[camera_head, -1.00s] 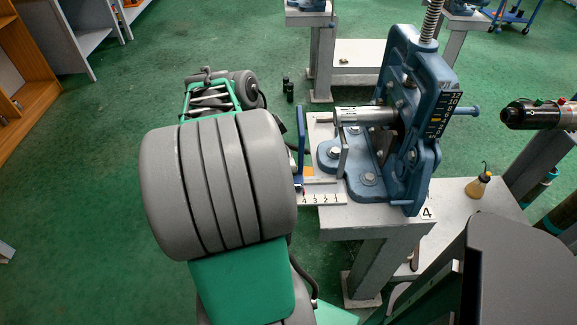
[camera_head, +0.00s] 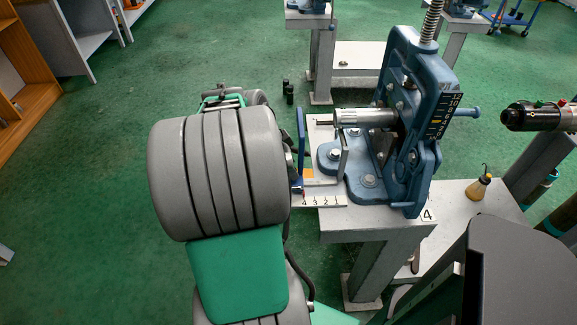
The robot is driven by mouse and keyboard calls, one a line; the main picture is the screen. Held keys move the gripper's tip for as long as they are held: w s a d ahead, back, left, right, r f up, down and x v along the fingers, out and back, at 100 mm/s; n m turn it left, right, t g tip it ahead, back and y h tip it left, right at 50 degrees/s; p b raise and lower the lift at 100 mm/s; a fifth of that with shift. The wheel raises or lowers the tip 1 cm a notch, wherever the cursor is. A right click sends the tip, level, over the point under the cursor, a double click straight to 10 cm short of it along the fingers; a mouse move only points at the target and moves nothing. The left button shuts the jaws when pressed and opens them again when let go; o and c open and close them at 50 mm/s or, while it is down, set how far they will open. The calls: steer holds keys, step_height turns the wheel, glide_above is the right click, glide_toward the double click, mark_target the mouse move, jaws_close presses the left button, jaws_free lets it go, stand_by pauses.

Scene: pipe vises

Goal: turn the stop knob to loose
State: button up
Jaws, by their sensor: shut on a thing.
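The pipe vise is a blue frame (camera_head: 412,120) with a grey pipe (camera_head: 366,117) lying across it. The stop knob cannot be made out; the area left of the plate is covered by my large grey arm joint. My gripper's fingers are hidden behind that joint, so what they touch does not show. Only a small dark part shows at the joint's right edge, close to the stop plate.
The vise stands on a grey bench marked 4 (camera_head: 428,215). A yellow oil bottle (camera_head: 479,184) stands on its lower right shelf. A dark tool (camera_head: 540,115) juts in at right.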

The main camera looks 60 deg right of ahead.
jaws_close()
steer(key=n, duration=0.1)
steer(key=n+b, duration=0.1)
steer(key=shift+s+f+n+t+h, duration=0.1)
steer(key=shift+s+n+t+h, duration=0.05)
steer(key=shift+n+t+h, duration=0.2)
steer(key=shift+a+n+t, duration=0.1)
steer(key=shift+n+t, duration=0.25)
steer(key=shift+n, duration=0.6)
steer(key=o, duration=0.8)
jaws_free()
